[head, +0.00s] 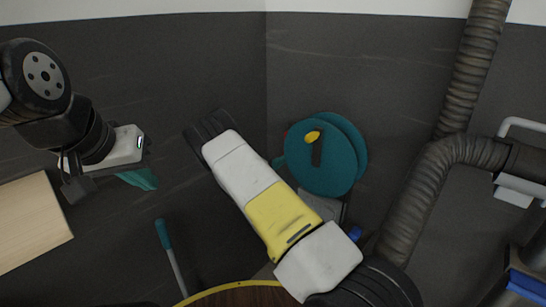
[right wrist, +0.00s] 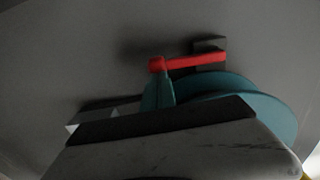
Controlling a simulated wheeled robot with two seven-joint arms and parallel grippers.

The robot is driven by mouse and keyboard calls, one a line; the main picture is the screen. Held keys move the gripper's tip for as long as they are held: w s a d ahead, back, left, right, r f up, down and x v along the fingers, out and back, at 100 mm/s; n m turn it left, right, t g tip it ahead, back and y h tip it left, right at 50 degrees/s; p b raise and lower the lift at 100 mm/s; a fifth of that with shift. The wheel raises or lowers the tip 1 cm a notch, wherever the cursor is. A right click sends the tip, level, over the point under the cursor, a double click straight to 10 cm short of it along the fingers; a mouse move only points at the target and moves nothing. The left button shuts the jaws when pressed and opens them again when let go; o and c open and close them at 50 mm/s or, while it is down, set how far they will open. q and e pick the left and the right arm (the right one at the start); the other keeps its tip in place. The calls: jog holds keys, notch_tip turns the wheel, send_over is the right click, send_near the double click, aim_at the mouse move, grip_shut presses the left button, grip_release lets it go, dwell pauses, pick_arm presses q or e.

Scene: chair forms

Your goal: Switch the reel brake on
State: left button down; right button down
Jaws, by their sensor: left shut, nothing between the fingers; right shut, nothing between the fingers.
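The teal reel (head: 335,170) hangs near the corner of the dark walls, with a dark crank and yellow knob (head: 312,137) on its face. Its disc also fills part of the right wrist view (right wrist: 275,100). A red lever (right wrist: 195,62) runs sideways from a dark bracket there; only a red speck shows at the reel's left edge in the head view. My right gripper (right wrist: 159,88) is shut and empty, its teal tips at the lever's red end; contact is unclear. My forearm mostly hides it in the head view. My left gripper (head: 138,178) is shut and empty, away from the reel.
A thick ribbed hose (head: 425,185) runs down the right side, beside a white wall fitting (head: 520,180). A pale wooden board (head: 30,220) is at the left. A teal-handled rod (head: 164,234) stands below, near a round yellow-rimmed top (head: 215,293).

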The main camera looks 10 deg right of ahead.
jog(key=shift+w+a, duration=0.15)
jog(key=w+a+r+m, duration=0.2)
jog(key=w+a+m, duration=0.2)
jog(key=m, duration=0.5)
jog(key=shift+w+a+r+m, duration=0.2)
jog(key=shift+w+m, duration=0.2)
jog(key=shift+w, duration=0.45)
